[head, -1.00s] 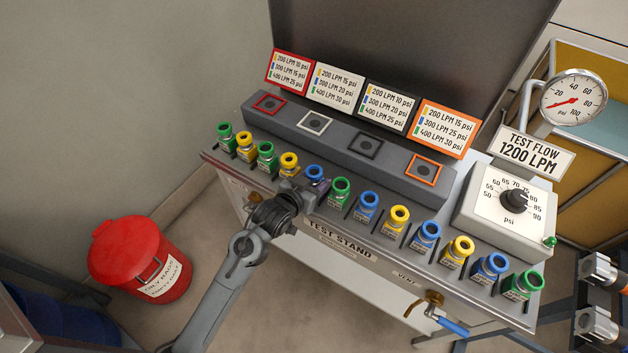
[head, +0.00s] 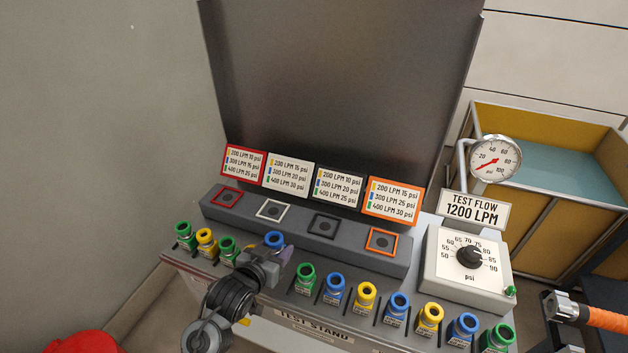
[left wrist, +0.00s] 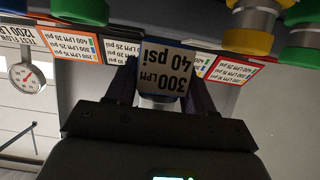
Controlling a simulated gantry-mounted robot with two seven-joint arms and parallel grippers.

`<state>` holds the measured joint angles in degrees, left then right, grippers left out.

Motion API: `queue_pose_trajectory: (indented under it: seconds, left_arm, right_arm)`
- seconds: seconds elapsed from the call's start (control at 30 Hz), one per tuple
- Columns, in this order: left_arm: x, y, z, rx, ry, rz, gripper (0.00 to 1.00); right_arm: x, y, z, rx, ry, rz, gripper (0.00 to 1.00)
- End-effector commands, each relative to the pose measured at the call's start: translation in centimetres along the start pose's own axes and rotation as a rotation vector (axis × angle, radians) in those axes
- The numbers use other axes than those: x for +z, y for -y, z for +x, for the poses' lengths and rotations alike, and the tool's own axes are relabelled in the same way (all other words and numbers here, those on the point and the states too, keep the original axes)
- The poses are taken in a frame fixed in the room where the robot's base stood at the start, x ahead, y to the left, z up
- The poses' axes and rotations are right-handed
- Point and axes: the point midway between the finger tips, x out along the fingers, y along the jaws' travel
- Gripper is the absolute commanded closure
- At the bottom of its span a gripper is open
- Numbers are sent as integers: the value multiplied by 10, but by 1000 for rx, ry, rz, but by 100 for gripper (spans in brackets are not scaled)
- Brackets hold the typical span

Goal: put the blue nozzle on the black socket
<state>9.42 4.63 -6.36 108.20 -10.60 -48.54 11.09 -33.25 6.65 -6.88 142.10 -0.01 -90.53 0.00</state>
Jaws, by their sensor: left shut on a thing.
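A blue nozzle (head: 274,240) is held in my left gripper (head: 268,256), above the line of the front row. In the left wrist view the fingers stand on both sides of the nozzle's label (left wrist: 165,70), which reads 300 LPM 40 psi. The black socket (head: 323,224) is an empty black-framed square on the grey ledge, to the right of the held nozzle. The gripper hides part of the row behind it. My right gripper is out of view.
Red (head: 227,198), white (head: 272,209) and orange (head: 381,240) sockets share the ledge, all empty. Several green, yellow and blue nozzles stand along the front edge. Upright label cards line the ledge's back. A dial box (head: 468,262) and a gauge (head: 495,158) stand at right.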

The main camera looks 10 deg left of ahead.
Motion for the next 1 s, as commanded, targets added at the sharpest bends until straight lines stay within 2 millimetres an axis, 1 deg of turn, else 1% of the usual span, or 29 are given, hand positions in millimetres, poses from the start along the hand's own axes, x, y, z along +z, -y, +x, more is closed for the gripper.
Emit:
queue_pose_trajectory:
  seconds: [0.07,0.17,0.27,0.43,0.5,0.7,0.73,0.87,1.0]
  left_arm:
    - [-2,0,-7,-7,-2,-1,86]
    - [2,-1,-20,-25,-6,-4,86]
    - [11,-1,-41,-54,-10,-11,86]
    - [27,0,-83,-110,-11,-33,86]
    - [32,1,-100,-130,-10,-43,86]
    - [42,5,-140,-177,3,-77,86]
    - [32,6,-141,-176,0,-74,86]
    - [18,6,-146,-178,2,-73,86]
    - [-1,6,-154,-179,1,-73,86]
  right_arm:
    - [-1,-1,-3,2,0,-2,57]
    - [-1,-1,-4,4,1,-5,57]
    - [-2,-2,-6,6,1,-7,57]
    - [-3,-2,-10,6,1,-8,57]
    - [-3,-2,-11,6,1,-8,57]
    - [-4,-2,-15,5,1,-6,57]
    - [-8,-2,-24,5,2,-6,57]
    - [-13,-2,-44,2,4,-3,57]
    - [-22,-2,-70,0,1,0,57]
